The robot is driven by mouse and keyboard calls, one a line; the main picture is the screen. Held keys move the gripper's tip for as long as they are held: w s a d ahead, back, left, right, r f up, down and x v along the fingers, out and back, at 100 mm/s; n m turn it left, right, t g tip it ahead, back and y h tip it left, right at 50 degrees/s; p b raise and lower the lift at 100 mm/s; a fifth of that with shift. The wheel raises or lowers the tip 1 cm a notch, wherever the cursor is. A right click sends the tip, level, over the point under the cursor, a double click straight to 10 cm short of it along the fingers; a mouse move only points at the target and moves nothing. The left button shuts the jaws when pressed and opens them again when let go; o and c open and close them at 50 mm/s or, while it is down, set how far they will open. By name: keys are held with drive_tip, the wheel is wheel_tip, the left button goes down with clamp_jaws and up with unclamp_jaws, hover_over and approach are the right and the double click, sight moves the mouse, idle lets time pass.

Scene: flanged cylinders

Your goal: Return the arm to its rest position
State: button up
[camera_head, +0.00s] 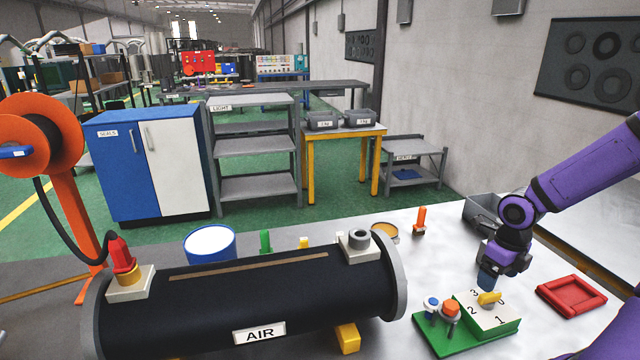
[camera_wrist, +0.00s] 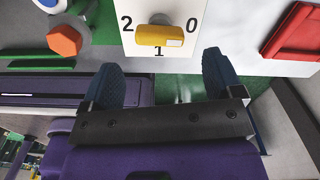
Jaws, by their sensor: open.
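My purple arm (camera_head: 588,172) reaches in from the right over the bench in the head view. My gripper (camera_head: 486,281) has blue fingers and hangs behind and just above a yellow knob (camera_head: 489,298). The knob sits on a white-topped green box marked 0 to 3. In the wrist view my gripper (camera_wrist: 163,72) is open, its two fingers spread with nothing between them. The knob (camera_wrist: 163,36) lies beyond the fingertips there, apart from them, its long side running between the 2 and the 0.
Blue and orange buttons (camera_head: 450,309) stand beside the knob box. A red tray (camera_head: 571,296) lies to its right and a grey bin (camera_head: 482,211) behind. A black AIR tank (camera_head: 250,300) fills the bench's left.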

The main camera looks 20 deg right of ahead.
drive_tip(key=shift+a+r+m, duration=0.25)
drive_tip(key=shift+r+m, duration=0.05)
drive_tip(key=shift+m, duration=0.2)
drive_tip(key=s+a+r+m+h, duration=0.1)
drive_tip(key=a+r+m+h, duration=0.1)
drive_tip(key=a+r+m, duration=0.6)
drive_tip(key=s+a+r+m+h, duration=0.1)
drive_tip(key=a+r+m+h, duration=0.15)
drive_tip(key=r+m, duration=0.8)
drive_tip(key=s+a+r+m+t+y, duration=0.4)
drive_tip(key=s+a+r+m, duration=0.6)
drive_tip(key=m, duration=0.9)
drive_tip(key=shift+s+a+r+t, duration=0.2)
drive_tip(key=shift+a+r+t, duration=0.45)
drive_tip(key=shift+a, duration=0.75)
drive_tip(key=shift+f+y, duration=0.1)
drive_tip(key=shift+y, duration=0.15)
